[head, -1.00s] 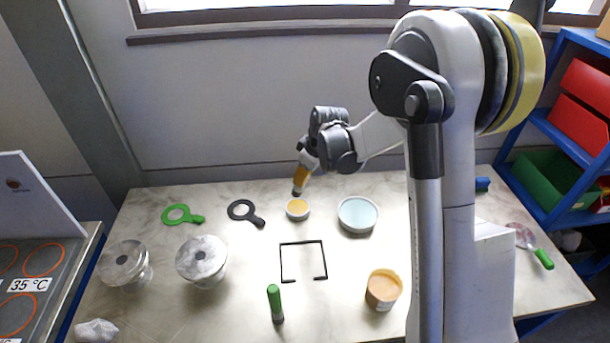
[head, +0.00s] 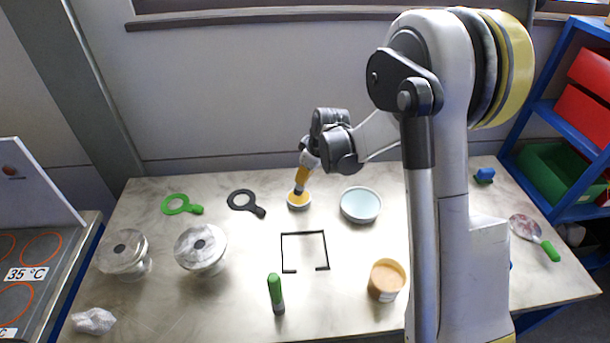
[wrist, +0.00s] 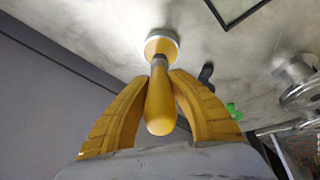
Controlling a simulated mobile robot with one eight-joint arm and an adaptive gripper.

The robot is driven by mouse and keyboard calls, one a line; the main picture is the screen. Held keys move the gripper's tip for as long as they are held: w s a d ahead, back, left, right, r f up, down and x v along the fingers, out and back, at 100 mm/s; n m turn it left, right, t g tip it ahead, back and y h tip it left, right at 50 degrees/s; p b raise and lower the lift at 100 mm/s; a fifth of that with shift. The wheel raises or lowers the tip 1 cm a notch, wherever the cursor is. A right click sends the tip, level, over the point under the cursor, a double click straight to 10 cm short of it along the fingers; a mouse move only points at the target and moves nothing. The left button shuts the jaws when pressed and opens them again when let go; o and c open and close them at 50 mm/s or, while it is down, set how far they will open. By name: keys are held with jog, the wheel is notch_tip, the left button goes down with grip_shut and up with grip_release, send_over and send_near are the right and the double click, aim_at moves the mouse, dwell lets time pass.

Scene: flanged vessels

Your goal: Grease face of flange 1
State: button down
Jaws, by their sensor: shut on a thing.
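My gripper (wrist: 160,95) is shut on the yellow handle of a brush (wrist: 160,108), which points down. The brush's lower end is at a small round dish of yellow-orange grease (head: 299,201), and in the wrist view it overlaps the dish (wrist: 161,40). I cannot tell how deep the tip sits. Two flanged metal vessels stand at the left of the table: one at far left (head: 122,252) and one to its right (head: 201,248). I cannot tell which is flange 1. My gripper is behind and right of both.
A green ring tool (head: 181,204) and a black one (head: 245,203) lie behind the vessels. A black frame (head: 283,252), a green-capped stick (head: 275,292), an orange tub (head: 386,280) and a pale blue dish (head: 360,204) occupy the middle. A crumpled cloth (head: 94,321) lies front left.

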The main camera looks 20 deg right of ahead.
jog(key=shift+f+b, duration=0.75)
jog(key=shift+b, duration=0.05)
dwell(1.8)
jog(key=shift+r, duration=0.1)
jog(key=shift+r+p, duration=2.1)
jog(key=shift+r, duration=1.4)
jog(key=shift+f, duration=0.1)
